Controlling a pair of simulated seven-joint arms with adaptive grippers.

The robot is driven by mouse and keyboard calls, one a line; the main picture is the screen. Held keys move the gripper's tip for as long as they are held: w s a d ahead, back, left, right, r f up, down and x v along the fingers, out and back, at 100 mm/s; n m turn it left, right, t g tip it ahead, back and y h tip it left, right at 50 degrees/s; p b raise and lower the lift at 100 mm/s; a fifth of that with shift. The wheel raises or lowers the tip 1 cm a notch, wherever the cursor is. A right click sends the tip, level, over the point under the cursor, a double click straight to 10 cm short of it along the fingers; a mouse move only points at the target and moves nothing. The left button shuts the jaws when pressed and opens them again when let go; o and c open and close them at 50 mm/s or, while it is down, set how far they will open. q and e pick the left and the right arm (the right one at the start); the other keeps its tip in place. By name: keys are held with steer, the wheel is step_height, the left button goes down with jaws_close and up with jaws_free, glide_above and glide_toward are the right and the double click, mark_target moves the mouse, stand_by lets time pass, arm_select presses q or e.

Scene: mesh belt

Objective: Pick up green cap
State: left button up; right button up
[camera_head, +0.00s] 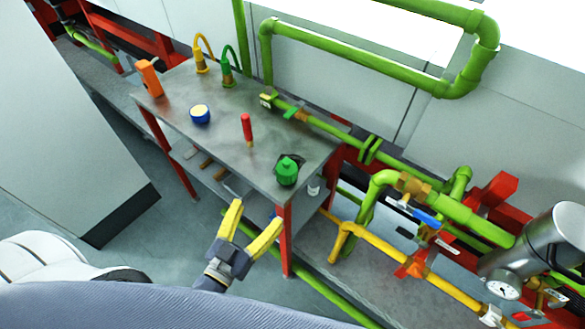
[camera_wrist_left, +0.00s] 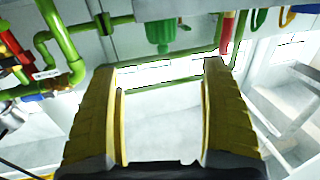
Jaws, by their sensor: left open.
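The green cap (camera_head: 287,171) sits near the front right corner of the grey metal table (camera_head: 180,120). A dark piece shows close around the cap. My left gripper (camera_head: 250,217) is open and empty, in front of and below the table's front edge, apart from the cap. In the left wrist view, the two yellow fingers of the left gripper (camera_wrist_left: 162,80) are spread with nothing between them. A green ribbed object that looks like the cap (camera_wrist_left: 160,36) shows beyond them, above the gap. My right gripper is not in view.
On the table stand a red-handled tool (camera_head: 247,128), a blue and yellow round item (camera_head: 200,114), an orange item (camera_head: 149,78), and yellow (camera_head: 203,55) and green (camera_head: 228,64) hooked pieces. Green pipes (camera_head: 340,135) run behind and right. A white panel (camera_head: 70,130) stands left.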

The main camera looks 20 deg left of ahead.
mark_target(282, 176)
arm_select(q)
steer(key=x, duration=1.6)
steer(key=shift+w+a+f, duration=0.1)
steer(key=shift+w+a, duration=0.05)
steer(key=shift+a, duration=0.1)
steer(key=shift+c, duration=0.2)
steer(key=c, duration=1.4)
steer(key=shift+c, duration=0.2)
